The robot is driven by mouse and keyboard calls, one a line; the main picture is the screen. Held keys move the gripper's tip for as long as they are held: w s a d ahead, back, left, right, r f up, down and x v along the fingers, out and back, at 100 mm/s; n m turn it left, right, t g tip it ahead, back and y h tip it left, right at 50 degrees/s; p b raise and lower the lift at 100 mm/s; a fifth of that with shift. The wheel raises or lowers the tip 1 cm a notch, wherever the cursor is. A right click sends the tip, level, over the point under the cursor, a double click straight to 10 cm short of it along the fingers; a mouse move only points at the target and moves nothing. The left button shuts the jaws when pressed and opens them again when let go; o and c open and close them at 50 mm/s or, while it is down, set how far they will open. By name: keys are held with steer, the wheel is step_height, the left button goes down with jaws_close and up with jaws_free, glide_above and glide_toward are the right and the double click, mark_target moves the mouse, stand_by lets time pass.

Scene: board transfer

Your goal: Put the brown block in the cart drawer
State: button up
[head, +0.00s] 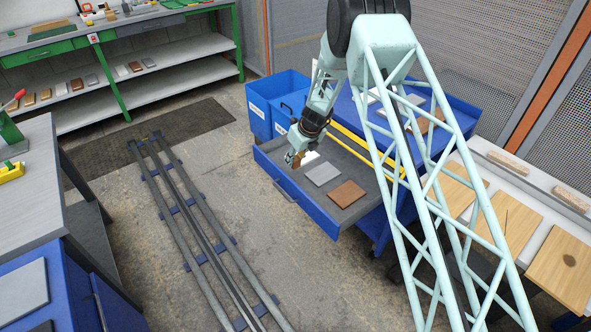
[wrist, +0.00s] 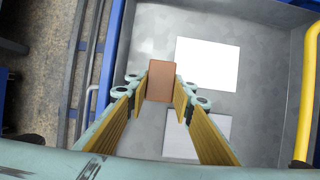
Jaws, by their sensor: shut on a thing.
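My gripper (wrist: 158,90) is shut on a brown block (wrist: 161,80), held between its yellow-brown finger pads in the wrist view. In the head view my gripper (head: 296,160) is over the far left part of the open blue cart drawer (head: 318,221), inside its walls. The held block lies over the drawer's grey floor; whether it touches the floor I cannot tell. A white board (wrist: 207,64) and a light grey board (wrist: 197,135) lie beside it. Another brown board (head: 347,193) lies in the drawer's near part.
A yellow bar (head: 365,152) runs along the cart, whose top carries several boards. Blue bins (head: 273,102) stand behind the drawer. Floor rails (head: 196,222) run to the left. A white-topped bench with wooden boards (head: 501,222) stands at right, partly behind my lattice arm.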

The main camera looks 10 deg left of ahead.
mark_target(295, 167)
steer(key=shift+f, duration=0.3)
steer(key=shift+f+b, duration=0.7)
steer(key=shift+f, duration=1.15)
steer(key=shift+f, duration=0.15)
steer(key=o, duration=0.9)
steer(key=shift+p+v, duration=1.4)
steer(key=shift+v, duration=4.75)
